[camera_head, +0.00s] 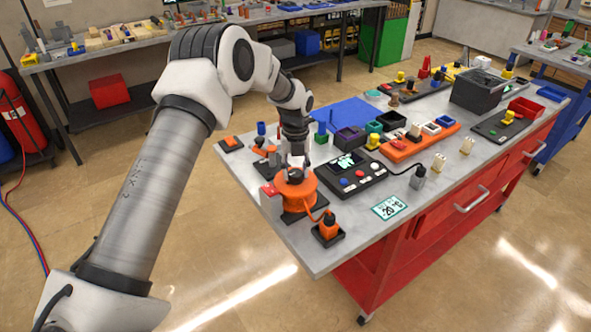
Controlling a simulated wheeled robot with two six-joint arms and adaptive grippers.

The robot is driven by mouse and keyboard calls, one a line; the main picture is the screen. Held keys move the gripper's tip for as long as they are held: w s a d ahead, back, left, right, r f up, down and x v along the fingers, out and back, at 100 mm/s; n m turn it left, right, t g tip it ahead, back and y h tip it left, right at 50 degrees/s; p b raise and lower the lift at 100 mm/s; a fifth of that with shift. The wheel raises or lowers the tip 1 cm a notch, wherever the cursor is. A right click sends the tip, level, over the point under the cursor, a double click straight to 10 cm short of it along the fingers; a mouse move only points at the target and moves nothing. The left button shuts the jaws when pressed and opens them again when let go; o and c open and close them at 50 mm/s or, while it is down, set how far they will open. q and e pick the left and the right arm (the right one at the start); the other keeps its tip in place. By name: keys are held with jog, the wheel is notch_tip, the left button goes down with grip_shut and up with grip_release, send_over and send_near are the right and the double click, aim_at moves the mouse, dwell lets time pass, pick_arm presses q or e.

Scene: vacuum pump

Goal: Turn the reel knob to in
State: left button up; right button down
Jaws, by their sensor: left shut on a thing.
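The orange reel (297,193) stands on a dark base near the left end of the grey-topped workbench (310,252). My left arm reaches in from the left and its gripper (295,174) points down at the top of the reel. The gripper is shut on the reel knob, which is mostly hidden between the fingers. The knob's exact turn cannot be seen. An orange cable leads from the reel to an orange plug in a black holder (328,230). My right gripper is not in view.
A black control box (350,178) with a small screen and colored buttons sits right of the reel. A temperature card (390,207) lies at the front edge. An orange tray (420,146) and small blocks fill the bench behind.

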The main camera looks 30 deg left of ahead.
aim_at(295, 172)
pick_arm(q)
jog(key=o, duration=1.1)
jog(key=shift+o, duration=0.2)
jog(key=shift+r, duration=0.1)
notch_tip(295, 172, up, 12)
jog(key=shift+f, duration=0.2)
